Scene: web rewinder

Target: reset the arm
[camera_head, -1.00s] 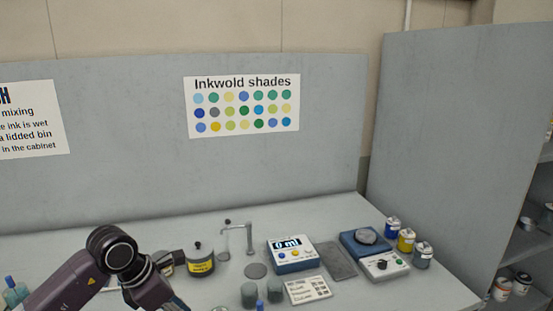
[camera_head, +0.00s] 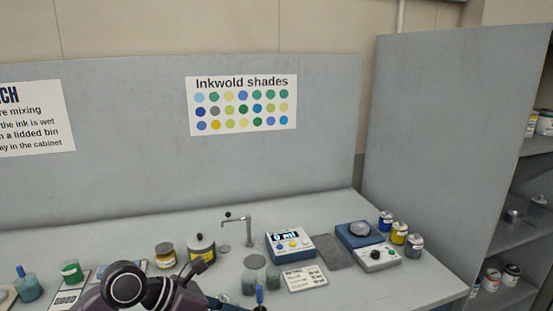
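My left arm comes in at the bottom left of the head view, its dark purple and black links low over the front of the bench. A dark finger-like part of my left gripper (camera_head: 196,268) shows by the front of the yellow-labelled pot (camera_head: 201,247). I cannot tell whether it touches the pot, and the fingertips are not clear enough to show open or shut. My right gripper is not in view.
The bench holds a dispenser reading "0 ml" (camera_head: 290,244), a blue-and-white scale-like device (camera_head: 366,243), grey cups (camera_head: 273,278), a tap (camera_head: 247,231), and small cans (camera_head: 399,233). A shelf (camera_head: 503,236) stands at right.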

